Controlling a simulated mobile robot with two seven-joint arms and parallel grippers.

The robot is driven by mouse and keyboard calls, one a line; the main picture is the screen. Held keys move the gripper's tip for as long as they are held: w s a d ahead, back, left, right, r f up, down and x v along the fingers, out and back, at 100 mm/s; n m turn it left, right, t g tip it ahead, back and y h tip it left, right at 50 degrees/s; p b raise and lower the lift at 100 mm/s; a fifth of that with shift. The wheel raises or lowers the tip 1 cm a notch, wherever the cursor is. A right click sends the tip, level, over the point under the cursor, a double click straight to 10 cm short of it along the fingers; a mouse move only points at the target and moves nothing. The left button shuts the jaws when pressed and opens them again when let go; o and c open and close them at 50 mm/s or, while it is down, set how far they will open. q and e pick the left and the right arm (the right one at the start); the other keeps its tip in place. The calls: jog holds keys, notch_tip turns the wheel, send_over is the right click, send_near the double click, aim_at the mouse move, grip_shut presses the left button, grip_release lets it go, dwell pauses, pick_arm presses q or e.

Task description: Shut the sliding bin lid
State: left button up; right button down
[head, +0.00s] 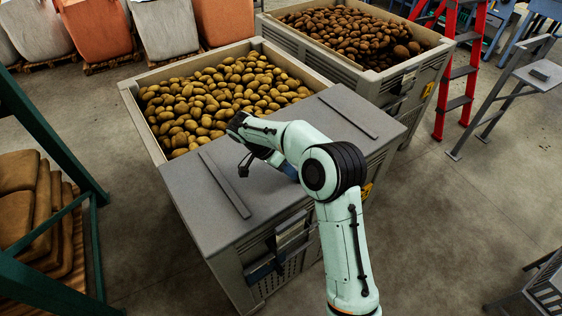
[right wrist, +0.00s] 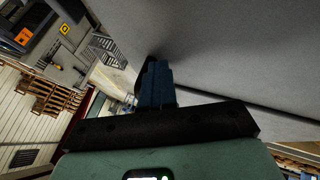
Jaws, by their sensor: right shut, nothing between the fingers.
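The potato bin (head: 130,103) is a large grey crate filled with potatoes. Its flat grey lid (head: 330,130) covers the near part and leaves the far part open. Two dark strips run across the lid, one on the left (head: 224,186) and one on the right (head: 347,116). My right arm reaches over the lid. My right gripper (head: 286,169) is low at the lid's top, partly hidden by my arm. In the right wrist view its dark blue fingers (right wrist: 156,84) are shut and empty, close beside the grey lid (right wrist: 230,50); contact is unclear. My left gripper is not in view.
A second potato bin (head: 385,80) stands behind, to the right. A red ladder (head: 446,70) and a grey stand (head: 540,75) are at the right. A green rack (head: 98,250) with sacks (head: 20,215) is at the left.

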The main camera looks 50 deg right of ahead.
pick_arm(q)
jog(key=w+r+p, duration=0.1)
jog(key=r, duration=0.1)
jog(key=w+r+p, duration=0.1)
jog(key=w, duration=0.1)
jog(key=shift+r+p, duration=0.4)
pick_arm(e)
jog(key=v, duration=1.3)
jog(key=shift+r, duration=0.15)
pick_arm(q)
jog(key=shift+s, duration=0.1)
pick_arm(e)
jog(key=shift+a, duration=0.1)
